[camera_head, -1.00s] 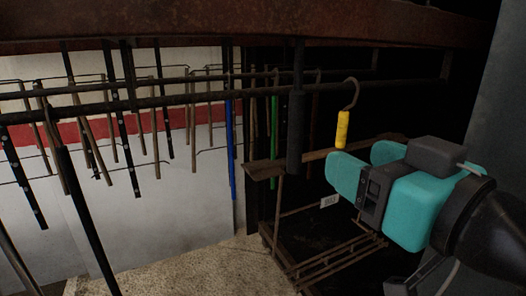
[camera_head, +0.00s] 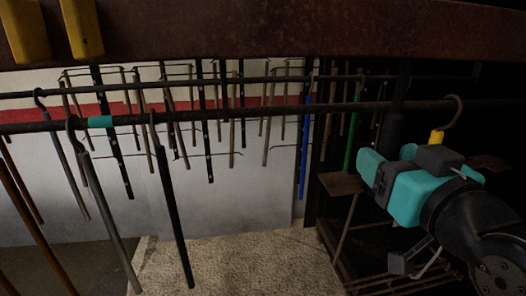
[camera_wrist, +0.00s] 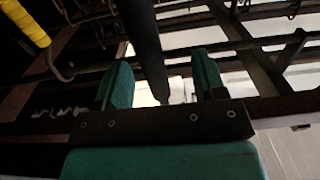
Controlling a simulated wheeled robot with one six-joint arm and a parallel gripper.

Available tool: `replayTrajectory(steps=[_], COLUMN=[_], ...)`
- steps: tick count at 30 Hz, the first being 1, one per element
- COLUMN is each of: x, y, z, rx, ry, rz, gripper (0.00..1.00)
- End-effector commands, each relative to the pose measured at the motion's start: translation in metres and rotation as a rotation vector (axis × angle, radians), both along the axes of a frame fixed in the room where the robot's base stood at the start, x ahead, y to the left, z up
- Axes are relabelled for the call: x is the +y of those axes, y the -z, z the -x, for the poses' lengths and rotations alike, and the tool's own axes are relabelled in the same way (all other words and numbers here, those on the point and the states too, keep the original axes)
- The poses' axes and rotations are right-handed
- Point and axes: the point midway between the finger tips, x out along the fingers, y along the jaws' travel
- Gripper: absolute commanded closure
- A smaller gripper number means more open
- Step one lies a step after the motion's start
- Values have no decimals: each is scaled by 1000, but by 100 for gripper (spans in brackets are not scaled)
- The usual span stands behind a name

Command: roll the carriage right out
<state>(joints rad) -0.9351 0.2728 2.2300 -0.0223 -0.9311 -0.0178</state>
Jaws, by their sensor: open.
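A dark hanging post (camera_head: 393,128) with a thicker lower part hangs at the rail (camera_head: 240,112); it may be the carriage's handle, but I cannot tell for sure. My gripper (camera_head: 386,158) is at its lower end in the head view. In the wrist view a dark post (camera_wrist: 147,42) stands between the two teal fingers of my gripper (camera_wrist: 163,82). The fingers are open, with gaps on both sides of it. The carriage's upper part is lost in the dark.
Several hooked rods hang at the left, with a teal band (camera_head: 101,122) on the rail. A rusty beam (camera_head: 250,35) carries yellow blocks (camera_head: 82,28). Pale floor lies below.

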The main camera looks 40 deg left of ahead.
Motion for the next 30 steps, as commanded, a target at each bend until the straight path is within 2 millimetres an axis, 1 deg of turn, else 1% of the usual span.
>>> replayTrajectory(steps=[4, 12, 18, 25, 26, 27, 29, 30], x=[0, 11, 16, 17, 17, 17, 17, 17], y=[0, 0, 0, 0, 0, 0, 0, 0], z=[-7, -16, -19, -19, -18, -18, -18, -18], rx=[-1, -1, -1, -1, -1, -1, -1, -1], ry=[10, 11, 9, 8, 8, 8, 8, 8], rz=[-1, -1, -1, -1, -1, -1, -1, -1], gripper=[36, 36, 36, 36, 43, 52, 66, 75])
